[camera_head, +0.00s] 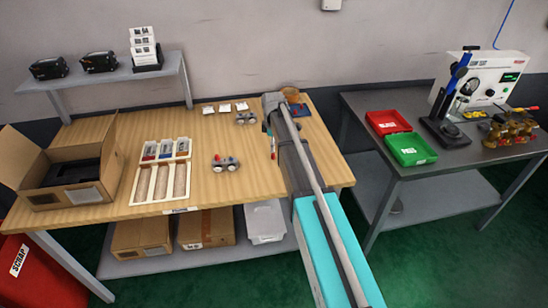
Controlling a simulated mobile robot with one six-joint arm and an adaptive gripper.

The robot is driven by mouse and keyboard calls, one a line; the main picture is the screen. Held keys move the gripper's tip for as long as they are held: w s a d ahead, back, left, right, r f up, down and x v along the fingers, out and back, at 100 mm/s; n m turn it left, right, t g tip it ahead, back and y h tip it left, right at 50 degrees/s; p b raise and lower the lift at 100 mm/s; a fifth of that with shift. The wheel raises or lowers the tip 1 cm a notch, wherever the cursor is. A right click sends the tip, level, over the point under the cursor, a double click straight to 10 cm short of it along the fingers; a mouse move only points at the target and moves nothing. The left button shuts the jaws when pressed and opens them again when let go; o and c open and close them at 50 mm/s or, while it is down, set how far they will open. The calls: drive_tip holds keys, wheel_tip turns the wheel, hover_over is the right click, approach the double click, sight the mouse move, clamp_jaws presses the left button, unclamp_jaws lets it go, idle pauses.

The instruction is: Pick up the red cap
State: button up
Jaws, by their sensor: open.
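I cannot make out a single red cap for certain. A small grey assembly (225,163) right of the tray carries red and blue bits, too small to identify. My arm, a grey and turquoise form, crosses from bottom right over the table's right part. My gripper's fingers cannot be seen; the arm covers that area.
The wooden table (220,193) has clear surface around the assembly. An open cardboard box (75,195) stands at its left. A shelf (120,82) stands behind. The dark right-hand table (385,105) holds red (388,122) and green (411,149) bins and test equipment (510,72).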

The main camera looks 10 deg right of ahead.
sight(273, 154)
drive_tip(key=shift+f, duration=0.1)
drive_tip(key=shift+f+b, duration=2.55)
drive_tip(key=shift+b, duration=0.05)
drive_tip(key=shift+c, duration=0.3)
drive_tip(key=c, duration=0.7)
